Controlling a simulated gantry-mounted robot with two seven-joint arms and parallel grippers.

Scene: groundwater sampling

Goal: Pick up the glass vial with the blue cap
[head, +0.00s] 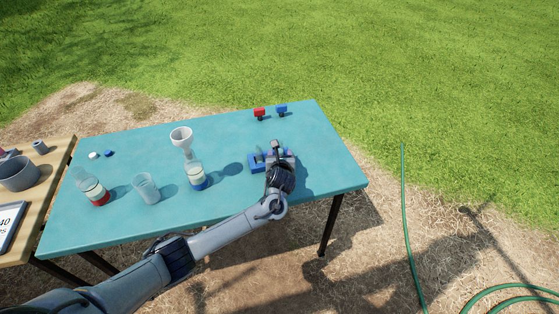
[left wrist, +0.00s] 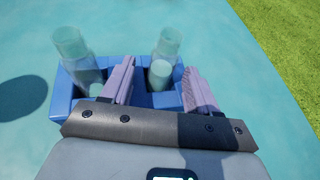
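A small blue rack (head: 256,161) stands on the right part of the teal table and also shows in the left wrist view (left wrist: 62,97). My right gripper is not in view.
A white funnel (head: 181,136), a blue-banded bottle (head: 196,174), a clear beaker (head: 146,189) and a red-banded bottle (head: 91,187) stand to the left. A small blue cap (head: 109,153) and white cap (head: 93,155) lie farther left. Small red (head: 259,113) and blue (head: 281,109) items sit at the back.

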